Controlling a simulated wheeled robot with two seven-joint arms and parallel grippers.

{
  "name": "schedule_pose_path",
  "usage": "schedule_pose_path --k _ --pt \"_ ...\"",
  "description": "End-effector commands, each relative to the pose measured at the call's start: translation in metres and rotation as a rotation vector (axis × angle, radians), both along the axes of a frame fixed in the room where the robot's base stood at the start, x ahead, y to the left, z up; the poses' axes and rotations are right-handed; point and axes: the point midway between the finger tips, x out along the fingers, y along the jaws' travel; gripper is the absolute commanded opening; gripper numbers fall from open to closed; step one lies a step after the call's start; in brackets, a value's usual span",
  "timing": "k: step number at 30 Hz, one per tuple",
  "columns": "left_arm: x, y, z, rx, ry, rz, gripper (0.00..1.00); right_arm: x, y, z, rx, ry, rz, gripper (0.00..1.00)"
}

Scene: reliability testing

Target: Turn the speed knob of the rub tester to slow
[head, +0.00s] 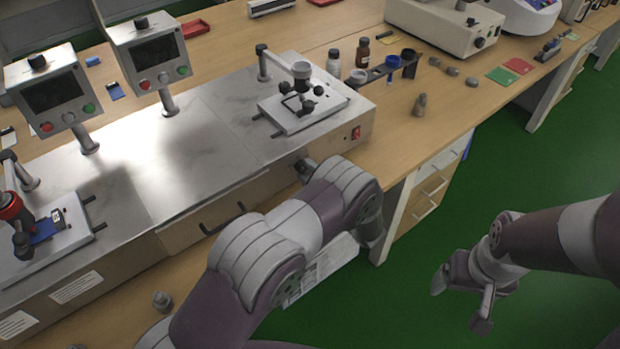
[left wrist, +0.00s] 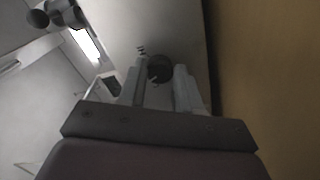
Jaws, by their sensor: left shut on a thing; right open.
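The rub tester (head: 205,150) is a long metal bench machine with two rubbing stations. My left gripper (head: 304,168) is at its front face, below the right station, with my left arm hiding much of that area. In the left wrist view, the dark round speed knob (left wrist: 160,68) sits between the two pale fingers of my left gripper (left wrist: 161,84), which is shut on it. The knob's pointer and speed markings cannot be made out. My right gripper (head: 463,302) is open and empty over the green floor, away from the bench.
A red switch (head: 356,133) is on the front face, right of my left gripper. Two control screens (head: 148,57) stand on posts behind. Bottles (head: 362,53) and a cup rack (head: 383,70) stand on the wooden bench to the right. A small grey weight (head: 162,301) is at the front left.

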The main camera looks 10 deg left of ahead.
Motion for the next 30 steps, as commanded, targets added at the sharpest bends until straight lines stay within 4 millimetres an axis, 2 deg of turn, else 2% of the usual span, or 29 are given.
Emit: schedule_pose_path --k 1,15,22,30 --pt "0.000 0.000 -0.005 -0.024 -0.032 0.002 0.03 0.000 0.000 -0.009 0.000 0.000 0.000 0.83" --pt "-0.001 0.000 -0.005 -0.280 -0.359 0.002 0.03 0.000 0.000 -0.053 0.000 0.000 0.000 0.83" --pt "-0.001 0.000 -0.004 -0.366 -0.467 0.002 0.03 0.000 0.000 -0.068 0.000 0.000 0.000 0.83" --pt "-0.001 0.001 -0.002 -0.417 -0.531 0.003 0.03 0.000 0.000 -0.077 0.000 0.000 0.000 0.83"
